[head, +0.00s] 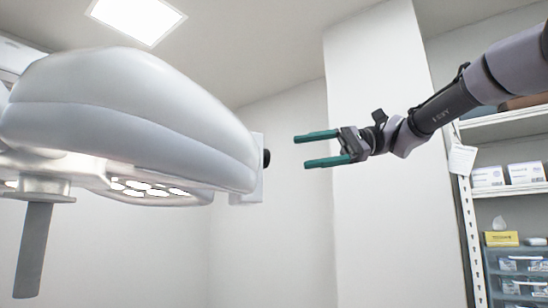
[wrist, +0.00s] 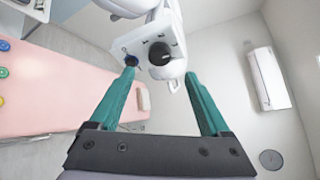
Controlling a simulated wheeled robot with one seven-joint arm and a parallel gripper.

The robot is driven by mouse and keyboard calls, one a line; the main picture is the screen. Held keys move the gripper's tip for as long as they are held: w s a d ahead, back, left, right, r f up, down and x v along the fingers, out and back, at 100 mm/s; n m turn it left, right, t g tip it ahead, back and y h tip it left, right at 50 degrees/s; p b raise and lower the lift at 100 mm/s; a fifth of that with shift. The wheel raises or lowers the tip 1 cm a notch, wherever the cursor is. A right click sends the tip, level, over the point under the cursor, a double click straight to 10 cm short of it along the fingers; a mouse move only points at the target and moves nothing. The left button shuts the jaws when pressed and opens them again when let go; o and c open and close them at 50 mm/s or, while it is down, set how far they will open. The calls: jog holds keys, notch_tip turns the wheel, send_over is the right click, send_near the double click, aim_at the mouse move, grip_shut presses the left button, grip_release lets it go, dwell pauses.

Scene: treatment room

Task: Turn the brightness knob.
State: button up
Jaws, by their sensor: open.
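The surgical lamp (head: 120,110) is a large pale rounded head with lit cells underneath, at the left of the head view. On its right side is a pale plate (head: 251,180) with a black knob (head: 266,158) sticking out. My gripper (head: 302,151) has green fingers and is open and empty. It points left at the knob, a short gap away. In the wrist view the knob appears between the fingertips (wrist: 159,74), beyond them.
A grey handle (head: 34,245) hangs under the lamp. Shelves (head: 500,190) with boxes stand at the right. In the wrist view a pink bed (wrist: 60,88) lies at the left, and a white wall unit (wrist: 267,78) at the right. The space between gripper and knob is clear.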

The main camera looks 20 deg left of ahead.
jog(key=x, duration=0.8)
jog(key=shift+a, duration=0.2)
jog(key=shift+f, duration=0.1)
grip_shut()
